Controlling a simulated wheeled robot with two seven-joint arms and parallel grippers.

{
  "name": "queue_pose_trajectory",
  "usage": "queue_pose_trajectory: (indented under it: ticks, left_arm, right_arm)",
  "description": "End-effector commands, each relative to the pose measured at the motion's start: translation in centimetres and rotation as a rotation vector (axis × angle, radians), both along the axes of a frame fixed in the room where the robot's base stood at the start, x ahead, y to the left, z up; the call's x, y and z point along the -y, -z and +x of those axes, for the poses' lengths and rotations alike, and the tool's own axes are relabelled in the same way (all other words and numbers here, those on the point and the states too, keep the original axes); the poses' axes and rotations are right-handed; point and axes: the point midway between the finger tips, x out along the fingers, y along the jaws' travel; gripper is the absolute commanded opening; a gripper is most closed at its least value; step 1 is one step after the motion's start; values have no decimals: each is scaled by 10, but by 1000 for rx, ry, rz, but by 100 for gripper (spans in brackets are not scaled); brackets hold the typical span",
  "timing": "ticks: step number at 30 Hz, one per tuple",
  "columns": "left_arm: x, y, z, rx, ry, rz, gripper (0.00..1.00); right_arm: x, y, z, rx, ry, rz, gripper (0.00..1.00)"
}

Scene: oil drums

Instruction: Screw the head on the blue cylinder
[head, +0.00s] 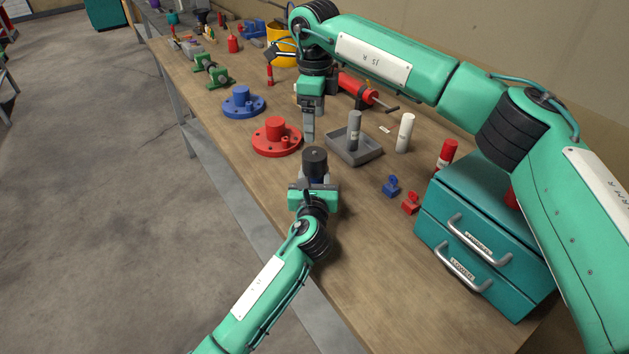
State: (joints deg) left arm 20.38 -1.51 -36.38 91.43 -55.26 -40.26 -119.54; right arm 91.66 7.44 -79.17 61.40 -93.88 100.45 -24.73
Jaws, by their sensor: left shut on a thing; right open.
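My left gripper (315,178) is shut on the blue cylinder (317,181), which stands upright near the table's front edge. Only a little dark blue shows between the fingers. A dark grey round head (315,158) sits on top of it; I cannot tell how tightly it is seated. My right gripper (309,135) points down, open, just behind and above the head, with no contact visible. Its fingers are seen nearly edge-on and nothing shows between them.
A red flanged part (276,137) stands close left, a blue one (242,103) beyond. A grey tray (367,153) holding a grey cylinder (354,128) is at right, beside a white cylinder (405,134). A teal drawer cabinet (485,225) fills the near right. Bare wood lies before it.

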Motion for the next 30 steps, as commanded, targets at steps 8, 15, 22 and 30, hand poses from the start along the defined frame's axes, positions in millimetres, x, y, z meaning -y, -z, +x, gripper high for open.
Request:
queue_pose_trajectory:
  ticks: [8, 15, 22, 30]
  left_arm:
    - [0, 0, 0, -1, 0, 0, 46]
    - [0, 0, 0, 0, 0, 0, 68]
    - [0, 1, -4, 0, 0, 0, 68]
    - [-2, 2, -46, -1, 1, 1, 68]
  right_arm:
    - [0, -1, 0, 0, -1, 0, 83]
    - [0, -1, 0, -1, -1, 0, 83]
    - [0, 0, 0, -1, -1, 0, 83]
    - [0, 3, 0, -1, -1, 0, 83]
